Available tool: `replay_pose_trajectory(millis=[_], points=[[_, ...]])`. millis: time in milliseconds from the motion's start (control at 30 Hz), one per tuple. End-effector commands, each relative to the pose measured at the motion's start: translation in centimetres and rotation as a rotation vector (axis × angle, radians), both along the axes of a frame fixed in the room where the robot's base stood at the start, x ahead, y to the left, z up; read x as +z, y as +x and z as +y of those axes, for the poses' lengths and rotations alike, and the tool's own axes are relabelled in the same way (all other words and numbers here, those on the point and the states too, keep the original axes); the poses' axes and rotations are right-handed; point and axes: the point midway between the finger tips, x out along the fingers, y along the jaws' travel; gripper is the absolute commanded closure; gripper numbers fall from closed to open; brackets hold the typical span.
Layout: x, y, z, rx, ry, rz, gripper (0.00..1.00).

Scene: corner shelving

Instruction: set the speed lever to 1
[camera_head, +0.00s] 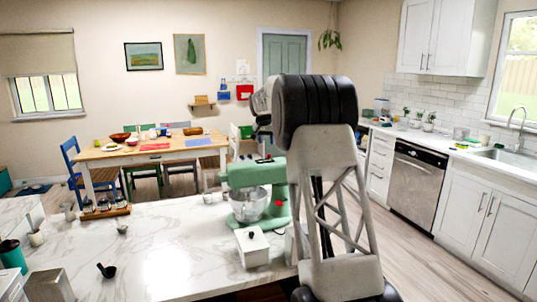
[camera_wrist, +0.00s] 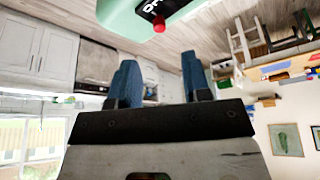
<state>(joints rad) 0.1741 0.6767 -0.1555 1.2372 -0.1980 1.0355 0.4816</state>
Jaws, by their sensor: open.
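A green stand mixer (camera_head: 262,180) with a steel bowl (camera_head: 249,204) stands on the marble counter. A red knob (camera_head: 278,203) shows on its side, apparently the speed lever's tip. In the wrist view, which is upside down, the mixer's green body (camera_wrist: 128,14) is at the top edge, with the red knob (camera_wrist: 159,24) beside a black label (camera_wrist: 152,6). The label's white lettering is cut off, so the setting cannot be read. My gripper (camera_wrist: 158,62) is open, with two blue fingers apart and nothing between them. The knob appears beyond the fingertips, not touching them. My arm partly hides the mixer's right side in the head view.
A white canister (camera_head: 252,249) stands on the counter (camera_head: 170,245) close in front of the mixer. A black scoop (camera_head: 107,270), a teal cup (camera_head: 12,256) and small jars are farther left. The counter's middle is mostly clear. A dining table (camera_head: 155,152) stands behind.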

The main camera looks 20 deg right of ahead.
Motion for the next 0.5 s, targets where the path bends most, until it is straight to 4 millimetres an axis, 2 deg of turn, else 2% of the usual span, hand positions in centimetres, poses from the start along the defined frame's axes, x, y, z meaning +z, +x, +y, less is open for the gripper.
replay_pose_trajectory(millis=[233, 500], points=[[-0.7, 0.2, -0.1, 0.000, 0.000, 0.001, 0.56], [-3.1, 1.0, -0.7, 0.000, 0.000, 0.001, 0.56]])
